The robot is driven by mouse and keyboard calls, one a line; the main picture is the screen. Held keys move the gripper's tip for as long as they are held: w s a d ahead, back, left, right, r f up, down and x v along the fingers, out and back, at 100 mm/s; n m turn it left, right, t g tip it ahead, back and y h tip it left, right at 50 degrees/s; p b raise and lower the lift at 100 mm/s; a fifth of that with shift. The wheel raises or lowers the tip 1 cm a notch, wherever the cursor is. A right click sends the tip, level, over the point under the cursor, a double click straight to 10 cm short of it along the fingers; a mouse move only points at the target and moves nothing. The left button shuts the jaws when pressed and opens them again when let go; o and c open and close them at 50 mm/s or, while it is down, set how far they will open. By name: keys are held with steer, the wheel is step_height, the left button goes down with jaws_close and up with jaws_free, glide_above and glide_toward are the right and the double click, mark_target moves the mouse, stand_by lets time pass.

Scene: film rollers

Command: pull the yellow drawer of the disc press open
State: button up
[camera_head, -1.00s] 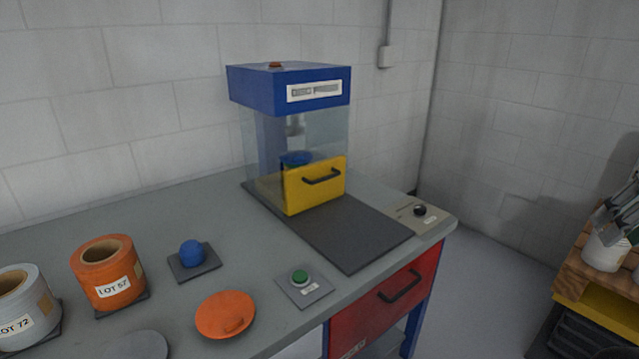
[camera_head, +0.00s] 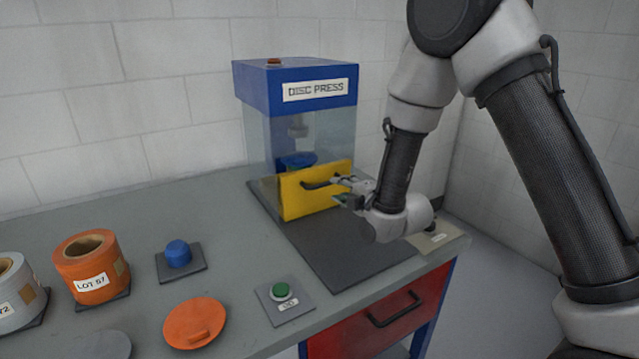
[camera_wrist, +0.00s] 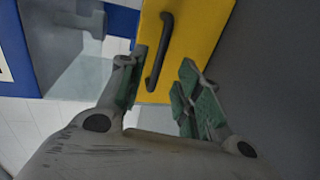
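The disc press (camera_head: 296,90) has a blue top with a white label and clear walls. Its yellow drawer (camera_head: 299,199) shows at the lower front and appears closed, with a dark bar handle (camera_head: 318,184). My gripper (camera_head: 346,190) is just in front of the drawer, at the handle's right end. In the wrist view my gripper (camera_wrist: 162,88) is open, its green-padded fingers apart. The handle (camera_wrist: 160,52) on the yellow drawer face (camera_wrist: 200,35) lies ahead, its near end close to the left finger. I cannot tell whether they touch.
A dark mat (camera_head: 345,245) lies clear before the press. A green button (camera_head: 282,291), an orange lid (camera_head: 195,323), a blue ball-like knob (camera_head: 178,252) and an orange roll (camera_head: 92,268) stand to the left. A red bench drawer (camera_head: 385,318) is below.

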mark_target(327, 185)
steer(key=x, duration=0.8)
steer(key=shift+s+a, duration=0.15)
steer(key=shift+a, duration=0.2)
jaws_close()
